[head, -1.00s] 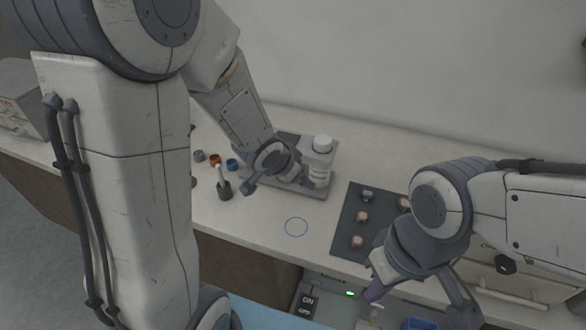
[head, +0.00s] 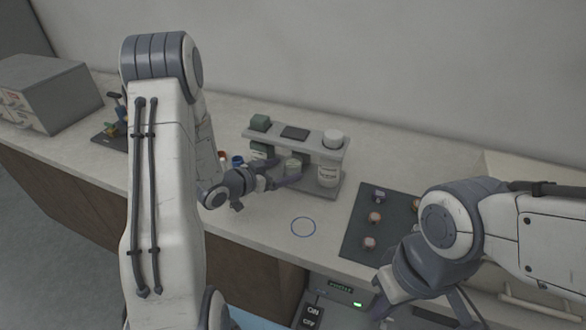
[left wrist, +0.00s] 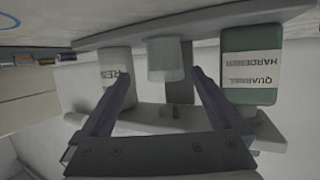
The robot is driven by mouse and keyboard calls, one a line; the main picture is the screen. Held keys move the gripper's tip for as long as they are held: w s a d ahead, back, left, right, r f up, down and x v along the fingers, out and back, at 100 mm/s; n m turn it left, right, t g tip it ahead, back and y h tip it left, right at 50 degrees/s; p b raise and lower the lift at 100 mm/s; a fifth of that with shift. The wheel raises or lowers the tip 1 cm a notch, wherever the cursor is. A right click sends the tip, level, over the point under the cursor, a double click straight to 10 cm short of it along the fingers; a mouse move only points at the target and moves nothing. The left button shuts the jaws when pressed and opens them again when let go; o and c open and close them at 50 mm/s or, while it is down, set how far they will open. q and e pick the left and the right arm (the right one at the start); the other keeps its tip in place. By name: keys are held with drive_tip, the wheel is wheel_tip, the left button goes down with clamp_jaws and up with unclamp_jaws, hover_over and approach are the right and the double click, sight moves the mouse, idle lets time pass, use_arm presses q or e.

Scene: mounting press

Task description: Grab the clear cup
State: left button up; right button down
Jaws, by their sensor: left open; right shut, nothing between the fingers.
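The clear cup (head: 293,164) stands on the grey rack between two bottles. In the left wrist view, which is upside down, the cup (left wrist: 165,62) is pale and translucent. My left gripper (head: 284,172) is open, its fingers pointing at the rack. In the left wrist view the open fingertips (left wrist: 163,78) lie to either side of the cup; I cannot tell whether they reach around it. My right gripper (head: 382,308) is shut and empty over the bench's front edge at the lower right.
The rack (head: 330,191) also holds a white resin bottle (head: 328,168) and a green hardener bottle (left wrist: 250,68), close to the cup on either side. A dark mat (head: 352,232) with small samples lies right. A blue circle (head: 303,227) marks clear bench.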

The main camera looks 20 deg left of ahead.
sight(287, 165)
use_arm(q)
drive_tip(key=x, duration=0.3)
drive_tip(key=p+x, duration=0.1)
drive_tip(key=x, duration=0.1)
drive_tip(key=shift+w+a+r, duration=0.1)
drive_tip(key=shift+w+a, duration=0.2)
drive_tip(key=shift+w, duration=0.05)
drive_tip(key=shift+c, duration=0.3)
drive_tip(key=c, duration=1.4)
drive_tip(key=shift+o, duration=0.2)
drive_tip(key=shift+r, duration=0.1)
